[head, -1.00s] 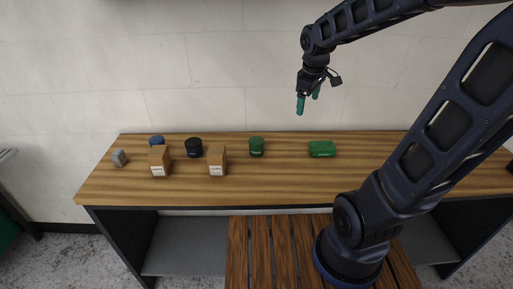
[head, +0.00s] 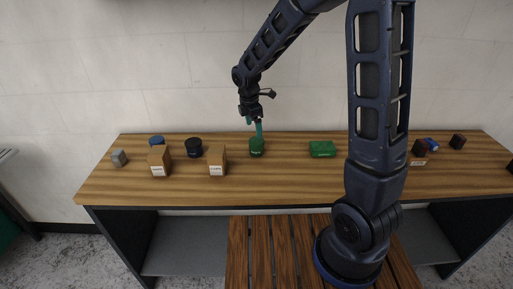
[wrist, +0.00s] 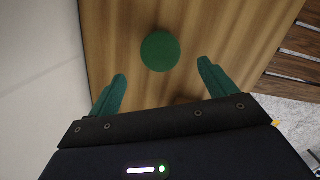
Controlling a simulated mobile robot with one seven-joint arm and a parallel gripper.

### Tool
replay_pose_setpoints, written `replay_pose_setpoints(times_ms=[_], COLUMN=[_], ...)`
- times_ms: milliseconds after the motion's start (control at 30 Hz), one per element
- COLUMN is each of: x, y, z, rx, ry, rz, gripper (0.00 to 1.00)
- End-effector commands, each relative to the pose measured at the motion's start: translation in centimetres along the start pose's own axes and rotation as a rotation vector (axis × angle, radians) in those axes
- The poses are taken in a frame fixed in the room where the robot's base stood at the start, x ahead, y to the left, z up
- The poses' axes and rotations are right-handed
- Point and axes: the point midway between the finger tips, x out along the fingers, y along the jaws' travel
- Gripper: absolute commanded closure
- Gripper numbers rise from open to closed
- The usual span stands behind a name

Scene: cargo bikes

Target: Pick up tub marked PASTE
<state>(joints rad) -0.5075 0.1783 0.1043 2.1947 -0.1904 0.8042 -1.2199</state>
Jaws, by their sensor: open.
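A green round tub (head: 256,150) with a small label stands upright on the wooden worktop (head: 290,185). A dark tub (head: 193,146) and a blue tub (head: 157,140) stand further left. The labels are too small for me to read, so I cannot tell which one says PASTE. My gripper (head: 254,127) is open and empty, pointing down just above and behind the green tub, its fingers overlapping the lid's edge in the head view. In the wrist view the green lid (wrist: 160,51) lies ahead of my open gripper (wrist: 162,85), between the lines of its fingers.
A green box (head: 322,149) lies to the right. Several small items, including a dark block (head: 458,142), stand at the far right. A pale wall (head: 120,80) rises behind the worktop. A slatted wooden surface (head: 275,250) is in front.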

Motion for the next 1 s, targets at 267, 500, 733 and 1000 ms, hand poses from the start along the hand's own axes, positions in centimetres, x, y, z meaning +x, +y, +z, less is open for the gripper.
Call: replay_pose_setpoints(times_ms=[267, 500, 733, 1000], x=[3.9, 5.5, 8.2, 10.4], y=[-0.1, -0.1, -0.2, -0.1], z=[0.0, 0.0, -0.1, -0.1], rx=[-0.001, 0.0, 0.0, 0.001], ry=[0.0, 0.0, -0.001, 0.0], rz=[-0.005, -0.002, -0.005, 0.0], gripper=[0.16, 0.16, 0.16, 0.16])
